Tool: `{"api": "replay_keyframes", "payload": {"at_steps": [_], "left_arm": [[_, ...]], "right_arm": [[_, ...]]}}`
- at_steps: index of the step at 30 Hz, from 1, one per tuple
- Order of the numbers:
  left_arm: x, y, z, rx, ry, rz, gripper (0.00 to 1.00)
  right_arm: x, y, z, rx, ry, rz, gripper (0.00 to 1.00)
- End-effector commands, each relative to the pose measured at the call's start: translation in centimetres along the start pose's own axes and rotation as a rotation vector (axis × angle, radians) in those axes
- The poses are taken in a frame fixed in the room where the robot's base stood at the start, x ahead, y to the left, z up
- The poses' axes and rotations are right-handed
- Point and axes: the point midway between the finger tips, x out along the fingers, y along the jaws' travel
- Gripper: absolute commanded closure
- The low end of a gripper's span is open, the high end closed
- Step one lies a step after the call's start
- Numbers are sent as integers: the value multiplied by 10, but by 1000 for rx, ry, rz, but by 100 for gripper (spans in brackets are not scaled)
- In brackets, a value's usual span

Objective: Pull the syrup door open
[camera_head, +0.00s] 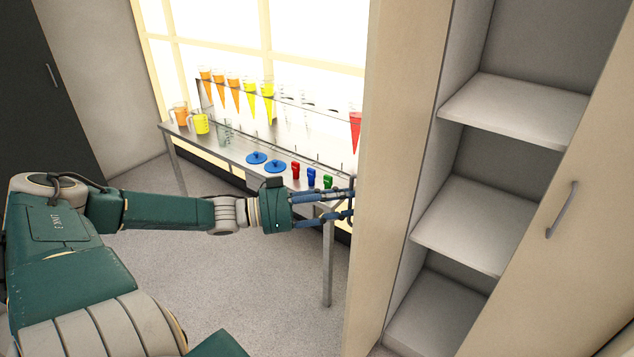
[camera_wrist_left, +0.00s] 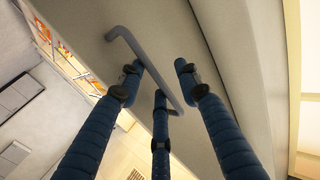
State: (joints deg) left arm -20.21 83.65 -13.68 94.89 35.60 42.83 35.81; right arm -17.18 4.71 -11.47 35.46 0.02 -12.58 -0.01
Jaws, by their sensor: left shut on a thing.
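A pale cabinet door (camera_head: 395,130) stands swung open in the middle of the head view, with the shelved compartment to its right. No label shows on it. My left gripper (camera_head: 343,204) is at this door's left side, its blue fingers around the handle. In the left wrist view, the grey bar handle (camera_wrist_left: 146,58) crosses the door panel (camera_wrist_left: 185,28) between the fingers of my left gripper (camera_wrist_left: 165,85), which is shut on it. My right gripper is not in view.
The open compartment has empty shelves (camera_head: 515,110). A second pale door (camera_head: 580,260) with a grey handle (camera_head: 562,210) is on the right. Behind my left arm stands a metal table (camera_head: 230,150) with jugs, blue lids and a rack of coloured cones. Grey floor (camera_head: 250,290) is clear.

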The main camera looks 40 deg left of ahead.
Motion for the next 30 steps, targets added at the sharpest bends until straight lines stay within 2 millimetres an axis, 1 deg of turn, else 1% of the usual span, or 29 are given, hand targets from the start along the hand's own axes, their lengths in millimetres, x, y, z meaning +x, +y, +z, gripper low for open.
{"api": "replay_keyframes", "payload": {"at_steps": [1, 6, 10, 14, 18, 25, 30], "left_arm": [[-8, -9, 8, 4, -27, -19, 72], [-20, -7, 8, 7, -28, -16, 72], [-26, -6, 6, 10, -22, -17, 72], [-37, -1, 3, 8, -13, -5, 72], [-56, -2, -1, 13, -9, -12, 72], [-89, 2, -5, 13, 0, -7, 72], [-105, 5, -6, 12, 4, -4, 72]], "right_arm": [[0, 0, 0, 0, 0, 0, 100], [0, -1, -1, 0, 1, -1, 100], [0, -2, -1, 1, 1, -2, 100], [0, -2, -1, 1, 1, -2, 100], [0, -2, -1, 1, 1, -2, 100], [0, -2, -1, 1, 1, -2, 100], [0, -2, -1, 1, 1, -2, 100]]}}
